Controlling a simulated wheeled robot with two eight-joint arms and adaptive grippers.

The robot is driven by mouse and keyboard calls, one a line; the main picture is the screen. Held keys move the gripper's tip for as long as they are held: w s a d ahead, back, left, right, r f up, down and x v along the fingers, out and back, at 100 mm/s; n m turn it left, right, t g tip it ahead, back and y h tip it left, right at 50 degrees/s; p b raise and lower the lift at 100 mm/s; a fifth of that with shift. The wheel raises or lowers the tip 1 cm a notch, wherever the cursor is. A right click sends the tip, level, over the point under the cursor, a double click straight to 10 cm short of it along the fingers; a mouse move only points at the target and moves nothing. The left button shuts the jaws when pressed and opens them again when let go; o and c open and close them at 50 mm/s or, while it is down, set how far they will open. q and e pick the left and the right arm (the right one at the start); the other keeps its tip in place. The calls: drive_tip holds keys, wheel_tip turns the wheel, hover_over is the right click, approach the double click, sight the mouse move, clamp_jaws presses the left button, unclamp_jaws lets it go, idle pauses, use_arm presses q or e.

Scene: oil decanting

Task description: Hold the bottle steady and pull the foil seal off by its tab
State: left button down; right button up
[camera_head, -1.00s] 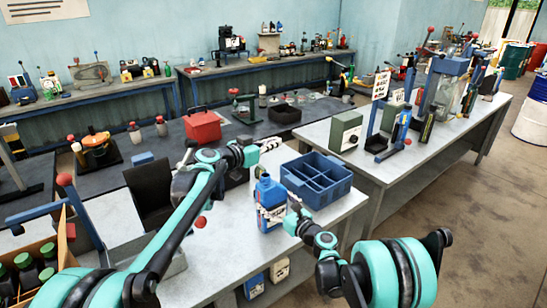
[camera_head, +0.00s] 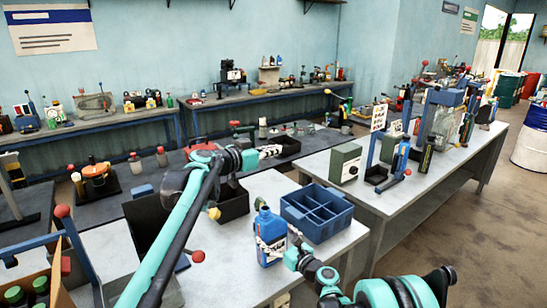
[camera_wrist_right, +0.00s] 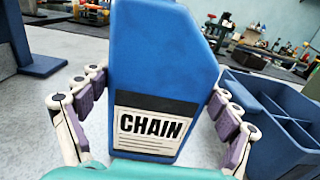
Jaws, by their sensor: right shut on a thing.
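The blue bottle (camera_head: 269,240) stands upright on the grey table, its "CHAIN" label facing my right wrist camera. It also fills the middle of the right wrist view (camera_wrist_right: 160,60). My right gripper (camera_head: 283,243) is shut on the bottle body; its fingers press both sides in the right wrist view (camera_wrist_right: 157,88). The bottle's narrow top (camera_head: 260,203) shows small in the head view; the foil seal and tab cannot be made out. My left gripper (camera_head: 271,151) is well above and behind the bottle, apart from it. Its pale fingers are too small to judge.
A blue divided crate (camera_head: 318,238) sits close to the bottle's right. A black box (camera_head: 234,202) stands behind left, and a green box (camera_head: 346,163) is on the table to the right. Bare tabletop lies left of the bottle.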

drive_tip(key=o, duration=1.6)
drive_tip(key=shift+o, duration=0.2)
